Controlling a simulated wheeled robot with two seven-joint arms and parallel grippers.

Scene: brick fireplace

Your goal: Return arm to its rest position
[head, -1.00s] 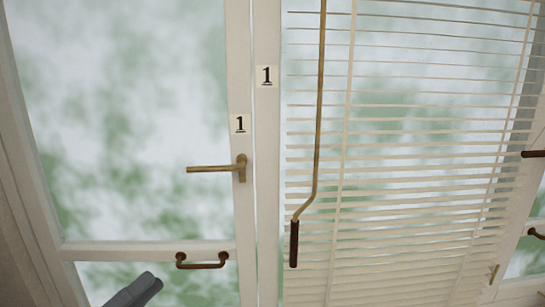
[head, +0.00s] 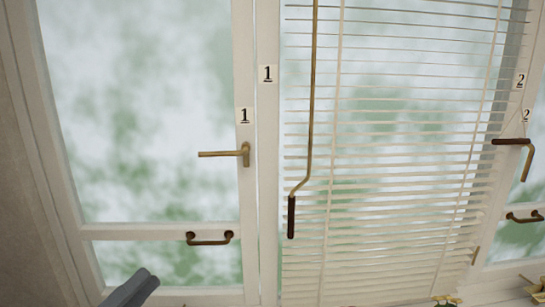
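My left gripper (head: 131,288) shows as a small grey tip at the bottom left edge of the head view. It is in front of the lower part of the left window, below the brass pull handle (head: 209,239). Nothing shows held at the tip, but most of the gripper is cut off by the frame, so I cannot tell how its fingers stand. My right gripper is out of view.
A white-framed window (head: 162,232) with a brass lever handle (head: 226,154) stands ahead. White blinds (head: 400,190) and a hanging crank rod (head: 310,100) cover the middle pane. Another crank handle (head: 512,142) is at the right. Small yellowish items (head: 446,299) sit low right.

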